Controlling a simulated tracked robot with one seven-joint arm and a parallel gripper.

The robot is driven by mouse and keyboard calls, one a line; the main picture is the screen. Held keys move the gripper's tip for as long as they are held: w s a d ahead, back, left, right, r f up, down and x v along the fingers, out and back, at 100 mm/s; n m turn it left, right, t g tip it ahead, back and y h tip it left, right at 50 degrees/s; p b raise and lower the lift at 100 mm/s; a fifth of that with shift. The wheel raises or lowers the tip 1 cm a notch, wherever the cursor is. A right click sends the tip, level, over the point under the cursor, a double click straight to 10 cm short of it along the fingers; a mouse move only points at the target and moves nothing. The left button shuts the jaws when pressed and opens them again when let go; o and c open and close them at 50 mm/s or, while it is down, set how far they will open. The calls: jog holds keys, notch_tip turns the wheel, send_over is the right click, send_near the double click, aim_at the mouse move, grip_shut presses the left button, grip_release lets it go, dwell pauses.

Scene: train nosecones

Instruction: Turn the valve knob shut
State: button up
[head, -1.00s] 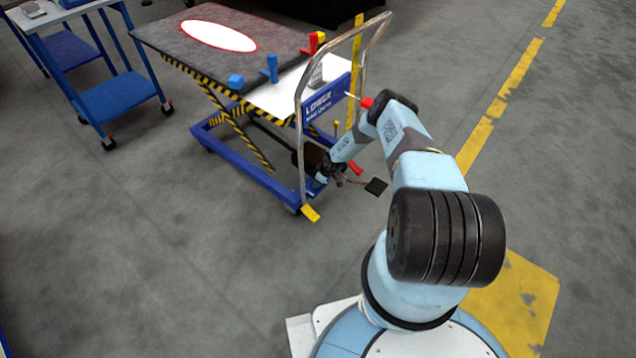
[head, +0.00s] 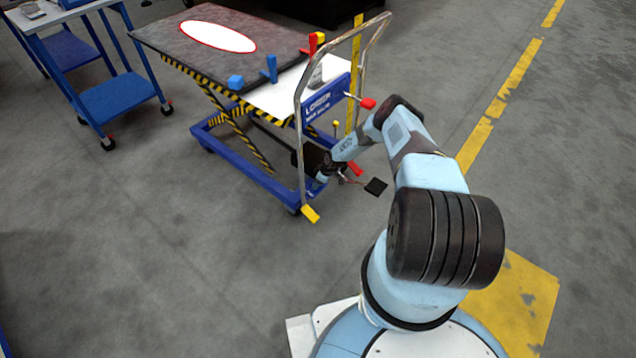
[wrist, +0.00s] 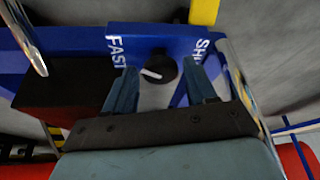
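The valve knob (wrist: 158,68) is round and black with a white pointer line, on a blue panel (wrist: 142,38) of the lift cart. The panel reads "FAST" left of the knob and a partly hidden "SH…" on the right. The white pointer angles toward the left, the "FAST" side. My gripper (wrist: 159,67) is open in the wrist view, with one finger on each side of the knob. I see gaps between knob and fingers; whether the tips reach past its face I cannot tell. In the head view the knob is not visible.
The blue lift cart (head: 322,103) has a curved metal handle rail (head: 301,130) close to my forearm. A red-tipped lever (head: 367,104) sticks out near my arm. In the wrist view a dark box (wrist: 63,84) lies left of the fingers. Open floor lies to the right.

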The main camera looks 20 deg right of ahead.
jog(key=shift+o, duration=0.8)
jog(key=shift+r, duration=0.1)
jog(key=v, duration=1.3)
jog(key=shift+d+r, duration=0.15)
jog(key=shift+d, duration=0.05)
jog(key=shift+s, duration=0.15)
